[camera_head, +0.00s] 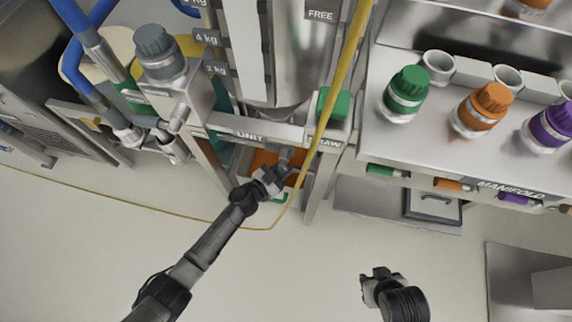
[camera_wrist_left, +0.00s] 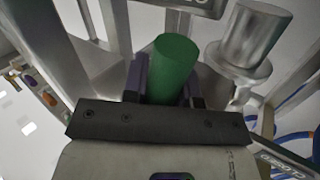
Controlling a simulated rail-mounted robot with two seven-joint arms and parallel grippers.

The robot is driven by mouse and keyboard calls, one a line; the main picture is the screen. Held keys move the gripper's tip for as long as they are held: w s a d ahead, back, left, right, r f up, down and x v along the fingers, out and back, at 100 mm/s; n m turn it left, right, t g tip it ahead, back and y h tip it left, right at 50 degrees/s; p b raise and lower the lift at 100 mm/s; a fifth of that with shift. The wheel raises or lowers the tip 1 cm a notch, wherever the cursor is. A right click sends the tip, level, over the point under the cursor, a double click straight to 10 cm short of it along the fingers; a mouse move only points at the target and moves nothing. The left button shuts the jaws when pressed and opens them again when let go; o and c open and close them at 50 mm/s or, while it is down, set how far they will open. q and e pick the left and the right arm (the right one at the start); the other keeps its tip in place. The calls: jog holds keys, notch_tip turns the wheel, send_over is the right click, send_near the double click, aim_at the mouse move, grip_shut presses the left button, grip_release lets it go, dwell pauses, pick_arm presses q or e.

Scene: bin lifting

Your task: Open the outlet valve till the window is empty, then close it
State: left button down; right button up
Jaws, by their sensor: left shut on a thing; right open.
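My left gripper (camera_head: 272,180) is low in front of the unit, below the "UNIT DRAW" rail (camera_head: 255,137). In the left wrist view its two dark fingers are shut on a green cylindrical handle (camera_wrist_left: 173,65). The head view does not show this grip clearly. A tall pale strip (camera_head: 243,50) with kg marks beside it stands above the rail, next to a shiny metal vessel (camera_head: 302,55). I cannot tell the level in the window. My right gripper (camera_head: 378,283) is open and empty over the floor at lower right.
A manifold bench with green (camera_head: 406,92), orange (camera_head: 482,108) and purple (camera_head: 548,125) capped valves stands at right. A yellow hose (camera_head: 335,90) hangs just right of my left gripper. A grey-capped valve (camera_head: 160,52) and blue hoses (camera_head: 78,70) are at left. The front floor is clear.

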pick_arm(q)
jog(key=a+m+y+p, duration=0.1)
jog(key=p, duration=0.1)
jog(key=a+m+p, duration=0.1)
jog(key=p, duration=0.2)
jog(key=a+r+m+g+y+p, duration=0.1)
jog(key=p, duration=0.1)
jog(key=shift+w+m+y+p, duration=0.3)
jog(key=shift+f, duration=0.1)
jog(key=c, duration=0.9)
grip_release()
jog(key=shift+s+a, duration=0.1)
